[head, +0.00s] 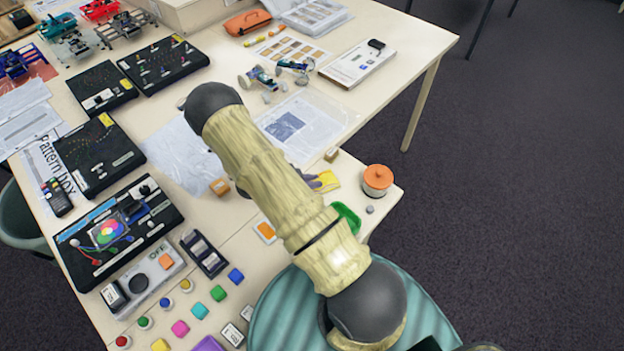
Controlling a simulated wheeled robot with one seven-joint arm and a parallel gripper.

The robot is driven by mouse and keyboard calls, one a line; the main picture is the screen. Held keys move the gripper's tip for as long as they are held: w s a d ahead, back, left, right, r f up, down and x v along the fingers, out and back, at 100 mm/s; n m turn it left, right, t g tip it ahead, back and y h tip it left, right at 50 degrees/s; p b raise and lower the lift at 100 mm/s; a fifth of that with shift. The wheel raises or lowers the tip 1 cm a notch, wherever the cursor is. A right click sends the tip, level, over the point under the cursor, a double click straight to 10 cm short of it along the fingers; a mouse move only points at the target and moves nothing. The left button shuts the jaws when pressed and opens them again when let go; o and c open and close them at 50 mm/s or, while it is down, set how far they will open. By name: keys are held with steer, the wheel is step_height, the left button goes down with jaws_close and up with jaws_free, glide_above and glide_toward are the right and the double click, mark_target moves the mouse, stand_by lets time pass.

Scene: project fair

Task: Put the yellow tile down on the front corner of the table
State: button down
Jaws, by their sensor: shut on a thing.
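My gripper (315,184) is mostly hidden behind my own arm; only a small dark part shows beside the arm. It is shut on the yellow tile (329,180), which shows just to the right of the arm. The tile appears over or close to the pale table (350,212), near its right-hand corner. I cannot tell whether the tile touches the tabletop.
An orange-lidded jar (377,181) stands at that corner, with a small grey piece (370,209) beside it. A wooden block (331,155) and a green tray (346,217) are close to the tile. Several coloured blocks lie at lower left.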

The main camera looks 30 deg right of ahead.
steer(key=shift+s+f+b, duration=0.3)
steer(key=shift+f+b, duration=0.2)
steer(key=shift+f, duration=0.1)
steer(key=c, duration=1.4)
jaws_free()
steer(key=shift+s, duration=0.1)
steer(key=shift+r+p, duration=0.45)
steer(key=b+v, duration=0.1)
steer(key=v, duration=0.3)
steer(key=b+v, duration=0.1)
steer(key=v, duration=0.3)
steer(key=b+v, duration=0.2)
steer(key=v, duration=0.2)
steer(key=shift+w, duration=0.3)
steer(key=shift+r, duration=0.1)
